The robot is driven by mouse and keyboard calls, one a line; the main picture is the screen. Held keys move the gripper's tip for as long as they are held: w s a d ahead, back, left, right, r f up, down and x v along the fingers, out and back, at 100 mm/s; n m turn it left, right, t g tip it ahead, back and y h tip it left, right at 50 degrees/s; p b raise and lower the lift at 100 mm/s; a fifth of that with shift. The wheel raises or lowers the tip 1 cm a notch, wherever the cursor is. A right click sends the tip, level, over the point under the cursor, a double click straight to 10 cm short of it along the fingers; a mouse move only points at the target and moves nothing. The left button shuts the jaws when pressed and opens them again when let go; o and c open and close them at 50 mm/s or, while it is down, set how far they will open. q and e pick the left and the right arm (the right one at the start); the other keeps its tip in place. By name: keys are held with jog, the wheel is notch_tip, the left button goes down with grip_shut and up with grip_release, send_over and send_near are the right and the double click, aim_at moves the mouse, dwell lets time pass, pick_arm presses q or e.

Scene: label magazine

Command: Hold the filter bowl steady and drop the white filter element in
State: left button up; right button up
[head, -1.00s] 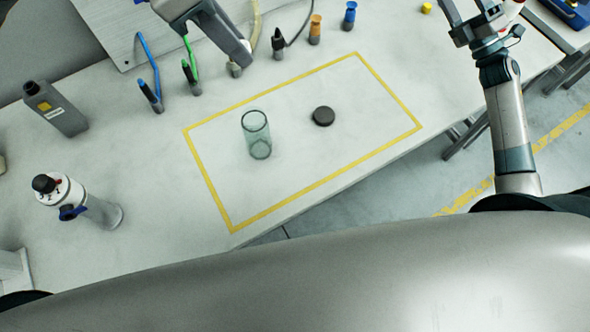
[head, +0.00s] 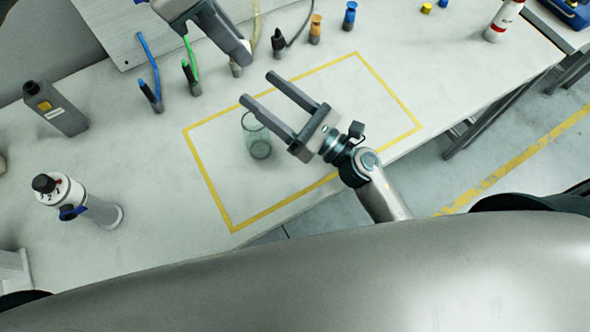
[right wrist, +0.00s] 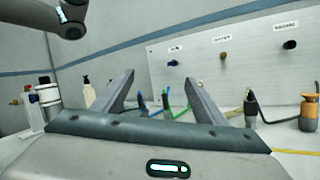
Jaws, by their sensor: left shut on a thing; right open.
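The filter bowl (head: 258,143) is a clear greenish glass cylinder standing on the table inside the yellow outline. My right gripper (head: 257,87) is open and empty, its fingers pointing up-left in the head view. Its lower finger crosses in front of the bowl's upper right edge; I cannot tell whether they touch. Its two fingers also show in the right wrist view (right wrist: 162,90), spread apart. My left gripper (head: 238,52) is at the top of the head view, cut by the edge. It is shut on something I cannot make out. I cannot identify the white filter element in either view.
Corded tools stand along the back. A white-and-red cylinder (head: 503,20) stands at the top right. The front left part of the outline is clear.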

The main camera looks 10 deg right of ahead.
jog(key=s+a+n, duration=0.1)
jog(key=s+a, duration=0.2)
jog(key=h, duration=0.5)
send_near(266, 147)
jog(key=shift+w+a+g, duration=0.2)
jog(key=shift+w+g, duration=0.1)
jog(key=shift+w, duration=0.15)
jog(key=shift+w, duration=0.1)
jog(key=shift+x, duration=6)
jog(key=c, duration=1.2)
